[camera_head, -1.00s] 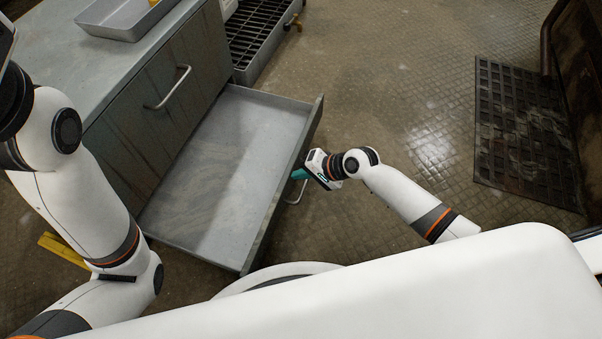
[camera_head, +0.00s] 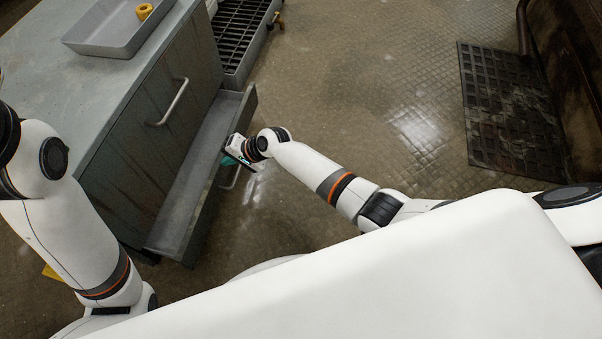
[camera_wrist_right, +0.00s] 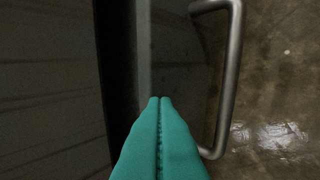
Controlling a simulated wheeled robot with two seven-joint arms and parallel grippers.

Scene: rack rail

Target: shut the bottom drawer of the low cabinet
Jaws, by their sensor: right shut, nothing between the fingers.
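The low cabinet (camera_head: 135,165) stands at the left in the head view, with a shut upper front and bar handle. Its bottom drawer (camera_head: 190,165) is partly open, with a narrow strip of its empty inside showing. My right gripper (camera_head: 229,161) is at the drawer front, beside its handle (camera_head: 230,177). In the right wrist view the teal fingers (camera_wrist_right: 160,100) are shut together with nothing between them. Their tips point at the drawer front, left of the metal handle (camera_wrist_right: 230,80); whether they touch it I cannot tell. My left gripper is out of view; only its arm shows.
A black-grated trough (camera_head: 238,30) stands beyond the cabinet. A dark mat (camera_head: 510,110) lies at the right. The floor between is clear.

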